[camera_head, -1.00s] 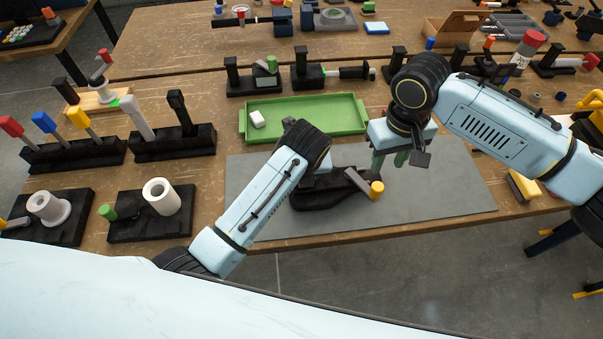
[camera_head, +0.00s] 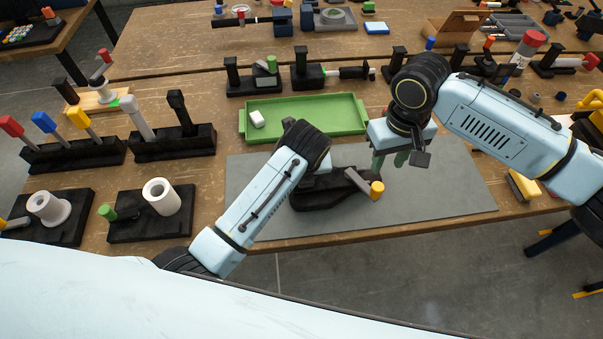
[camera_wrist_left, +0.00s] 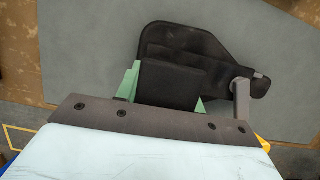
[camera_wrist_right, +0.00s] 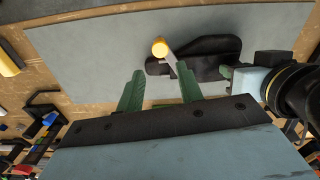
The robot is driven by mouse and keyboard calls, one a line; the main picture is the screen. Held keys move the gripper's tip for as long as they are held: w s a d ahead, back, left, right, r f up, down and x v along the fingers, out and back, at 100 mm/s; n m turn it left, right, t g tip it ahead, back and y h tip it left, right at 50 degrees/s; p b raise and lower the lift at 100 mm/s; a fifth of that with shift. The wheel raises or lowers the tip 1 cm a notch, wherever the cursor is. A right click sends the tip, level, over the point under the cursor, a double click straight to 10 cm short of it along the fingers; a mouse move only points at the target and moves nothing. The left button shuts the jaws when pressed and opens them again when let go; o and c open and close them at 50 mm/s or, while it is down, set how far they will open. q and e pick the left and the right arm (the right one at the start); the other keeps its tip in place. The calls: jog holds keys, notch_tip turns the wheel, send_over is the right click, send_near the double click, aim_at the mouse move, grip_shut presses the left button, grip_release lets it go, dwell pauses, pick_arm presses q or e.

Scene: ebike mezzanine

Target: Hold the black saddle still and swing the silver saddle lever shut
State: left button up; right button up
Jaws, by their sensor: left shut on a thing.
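The black saddle (camera_head: 325,195) lies on the grey mat (camera_head: 440,190). The left wrist view shows its broad black body (camera_wrist_left: 185,45). The silver lever (camera_head: 358,181) stands out over the saddle's right part, with a yellow knob (camera_head: 377,189) at its end; both also show in the right wrist view, the lever (camera_wrist_right: 170,60) and the knob (camera_wrist_right: 160,47). My left gripper (camera_wrist_left: 165,85) is shut on a black block of the saddle, green fingers on either side. My right gripper (camera_head: 392,160) is open and empty above the mat, right of and behind the lever.
A green tray (camera_head: 305,134) holding a white block stands behind the mat. Black racks and stands with coloured handles (camera_head: 75,145) fill the table's left side. A yellow-topped block (camera_head: 523,187) lies right of the mat. The mat's right part is clear.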

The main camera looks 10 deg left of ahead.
aim_at(378, 187)
pick_arm(q)
jog(key=c, duration=0.4)
jog(key=shift+c, duration=0.9)
pick_arm(e)
jog(key=o, duration=0.3)
notch_tip(378, 187, down, 11)
jog(key=n, duration=1.8)
jog(key=shift+r+n+t, duration=0.1)
jog(key=shift+n+t, duration=0.2)
jog(key=shift+n, duration=0.1)
jog(key=shift+c, duration=0.3)
